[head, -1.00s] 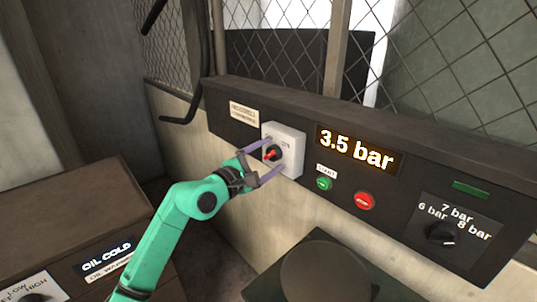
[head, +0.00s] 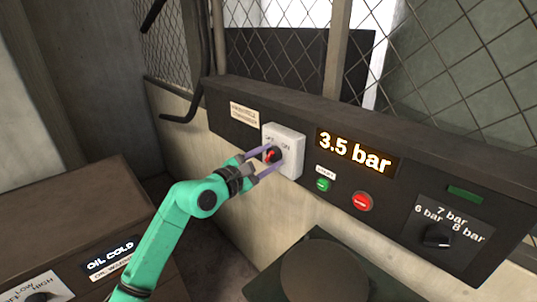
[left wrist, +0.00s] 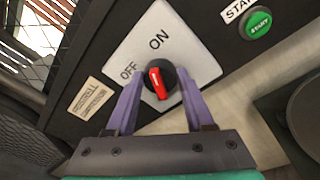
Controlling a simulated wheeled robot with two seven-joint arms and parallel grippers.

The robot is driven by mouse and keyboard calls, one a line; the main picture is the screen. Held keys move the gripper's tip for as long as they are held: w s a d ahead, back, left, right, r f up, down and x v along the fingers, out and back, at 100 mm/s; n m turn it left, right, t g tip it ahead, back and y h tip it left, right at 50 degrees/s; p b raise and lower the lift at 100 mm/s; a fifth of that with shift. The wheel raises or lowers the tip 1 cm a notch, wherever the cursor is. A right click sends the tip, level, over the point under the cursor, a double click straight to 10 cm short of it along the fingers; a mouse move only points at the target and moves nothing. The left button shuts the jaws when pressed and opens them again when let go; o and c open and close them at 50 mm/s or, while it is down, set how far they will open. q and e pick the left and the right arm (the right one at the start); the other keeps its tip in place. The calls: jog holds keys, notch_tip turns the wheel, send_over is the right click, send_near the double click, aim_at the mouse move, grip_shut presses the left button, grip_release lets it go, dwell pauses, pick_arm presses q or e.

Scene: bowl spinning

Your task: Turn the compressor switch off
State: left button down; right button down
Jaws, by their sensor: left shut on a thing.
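The compressor switch is a white plate (head: 292,140) on the dark panel, with a round black knob carrying a red pointer (head: 270,156). The red pointer's upper end leans up and slightly left, between the directions of OFF and ON. My left gripper (head: 263,161) is shut on the knob, with its purple fingers on either side in the left wrist view (left wrist: 160,98). My right gripper is not in view.
Right of the switch are a 3.5 bar display (head: 354,151), a green start button (head: 322,185), a red button (head: 362,201) and a pressure dial (head: 438,235). An oil heater box (head: 75,215) stands at lower left. A dark round-topped object (head: 325,272) stands below the panel.

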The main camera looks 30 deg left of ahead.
pick_arm(q)
jog(key=n+p, duration=0.2)
jog(key=n, duration=0.1)
jog(key=n+p, duration=0.1)
jog(key=shift+a+r+g, duration=0.1)
jog(key=shift+r+g, duration=0.2)
jog(key=n+h+p, duration=0.1)
jog(key=n+p, duration=0.2)
jog(key=n, duration=0.1)
jog(key=shift+a+n+g, duration=0.1)
jog(key=shift+n+g, duration=0.2)
jog(key=n+p, duration=0.2)
jog(key=shift+w+a+n+h, duration=0.1)
jog(key=shift+n+h, duration=0.2)
jog(key=shift+n, duration=0.1)
jog(key=shift+f+n+p, duration=0.1)
jog(key=shift+n+p, duration=0.55)
jog(key=shift+n, duration=0.35)
jog(key=shift+c, duration=1.4)
grip_release()
